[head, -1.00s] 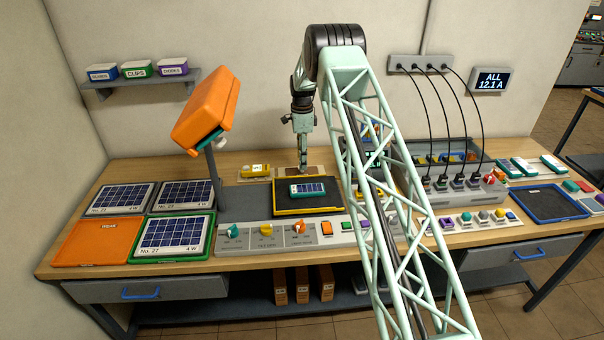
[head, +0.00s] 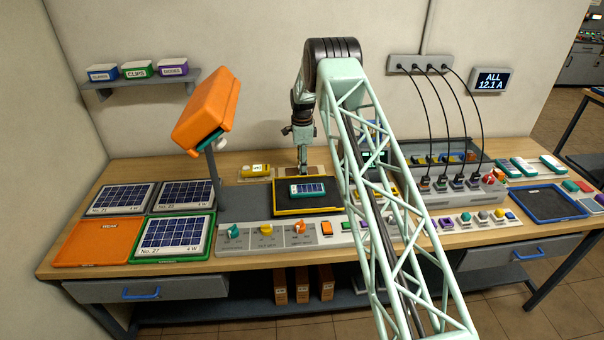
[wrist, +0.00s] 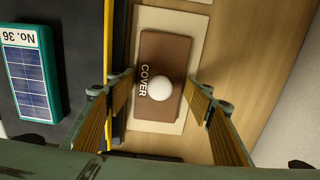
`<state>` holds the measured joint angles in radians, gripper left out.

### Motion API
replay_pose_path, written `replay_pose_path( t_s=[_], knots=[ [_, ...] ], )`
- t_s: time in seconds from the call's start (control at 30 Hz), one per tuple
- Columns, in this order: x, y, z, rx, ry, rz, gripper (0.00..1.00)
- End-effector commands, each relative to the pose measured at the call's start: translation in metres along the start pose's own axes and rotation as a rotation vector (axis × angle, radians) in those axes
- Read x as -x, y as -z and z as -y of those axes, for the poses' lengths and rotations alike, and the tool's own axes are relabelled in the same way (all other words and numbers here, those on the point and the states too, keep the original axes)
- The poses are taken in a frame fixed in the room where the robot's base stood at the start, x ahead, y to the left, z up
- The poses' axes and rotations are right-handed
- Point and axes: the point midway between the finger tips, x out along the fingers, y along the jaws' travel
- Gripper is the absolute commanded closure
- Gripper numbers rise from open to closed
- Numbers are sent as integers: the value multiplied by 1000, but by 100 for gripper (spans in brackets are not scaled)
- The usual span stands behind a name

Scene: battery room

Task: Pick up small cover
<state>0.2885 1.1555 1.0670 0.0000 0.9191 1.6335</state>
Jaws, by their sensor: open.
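The small cover (wrist: 151,114) is a brown rectangular plate marked COVER with a round white knob (wrist: 160,88). It lies on a pale rectangle on the wooden bench in the wrist view. My gripper (wrist: 163,85) is open, with one finger on each side of the cover and the knob between them in the picture. I cannot tell whether the fingers touch the cover. In the head view my gripper (head: 303,168) points down behind the yellow-edged dark tray, and the cover there is mostly hidden.
A small solar panel marked No. 36 (wrist: 30,72) lies on the yellow-edged tray (head: 340,206), beside my gripper. An orange lamp-like head (head: 205,108) stands farther left. A control strip (head: 280,231) runs in front.

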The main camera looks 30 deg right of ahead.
Motion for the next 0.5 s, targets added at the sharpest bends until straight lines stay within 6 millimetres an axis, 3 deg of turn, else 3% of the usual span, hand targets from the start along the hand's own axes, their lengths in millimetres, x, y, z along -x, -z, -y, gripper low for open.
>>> replay_pose_path(
  t_s=[0.23,0.4,0.5],
  knots=[
    [0,0,0,0,0,0,52],
    [0,0,0,0,0,0,67],
    [0,0,0,0,0,0,67]
  ],
)
